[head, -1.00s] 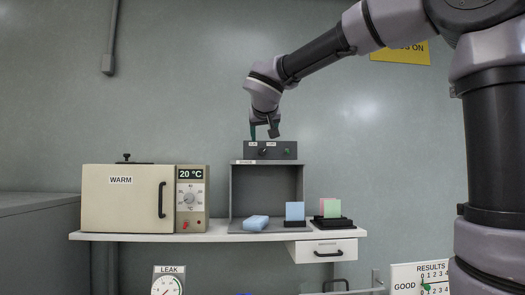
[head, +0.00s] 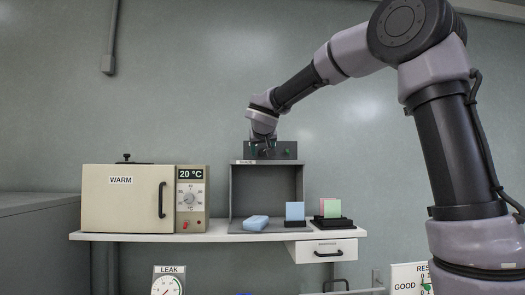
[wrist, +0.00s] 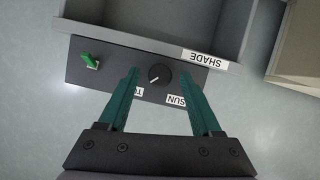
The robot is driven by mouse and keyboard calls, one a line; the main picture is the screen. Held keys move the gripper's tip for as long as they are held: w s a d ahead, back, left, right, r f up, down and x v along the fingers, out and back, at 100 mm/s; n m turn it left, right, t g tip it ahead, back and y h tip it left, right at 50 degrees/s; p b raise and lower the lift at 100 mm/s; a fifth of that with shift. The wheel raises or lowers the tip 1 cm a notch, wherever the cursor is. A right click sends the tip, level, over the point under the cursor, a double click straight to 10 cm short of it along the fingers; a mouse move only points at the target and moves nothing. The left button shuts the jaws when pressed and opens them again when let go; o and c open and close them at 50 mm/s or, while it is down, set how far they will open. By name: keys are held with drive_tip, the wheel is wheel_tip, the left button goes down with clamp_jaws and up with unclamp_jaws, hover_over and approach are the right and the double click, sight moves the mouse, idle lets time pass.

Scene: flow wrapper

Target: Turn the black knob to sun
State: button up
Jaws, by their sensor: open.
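The black knob (wrist: 159,74) sits on the dark control box (wrist: 108,77), which appears upside down in the wrist view. A white pointer mark on the knob slants to the lower left of the picture, away from the SUN label (wrist: 176,100). A second label (wrist: 138,91) is partly hidden by a finger. My gripper (wrist: 159,76) is open, with one green finger on each side of the knob and gaps showing between. In the head view my gripper (head: 264,151) is in front of the box (head: 250,149) and hides the knob.
A green switch (wrist: 90,60) stands on the same box, beside the left finger. The box tops a grey open cabinet marked SHADE (wrist: 206,57).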

clamp_jaws()
drive_tip(key=n+h, duration=0.2)
drive_tip(key=n, duration=0.1)
drive_tip(key=shift+a+f, duration=0.1)
drive_tip(key=shift+a, duration=0.15)
drive_tip(key=n+h, duration=0.1)
drive_tip(key=n+t, duration=0.1)
drive_tip(key=n, duration=0.1)
drive_tip(key=shift+a+f+h, duration=0.15)
drive_tip(key=shift+h, duration=0.25)
drive_tip(key=n, duration=0.2)
drive_tip(key=n+t+h, duration=0.1)
drive_tip(key=shift+f+n, duration=0.2)
drive_tip(key=shift+n, duration=0.2)
drive_tip(key=shift+f+n+t+h, duration=0.1)
drive_tip(key=shift+n+t+h, duration=0.25)
drive_tip(key=shift+n, duration=0.7)
drive_tip(key=shift+f+n+t+h, duration=0.1)
drive_tip(key=shift+n+t+h, duration=0.25)
drive_tip(key=shift+n, duration=0.7)
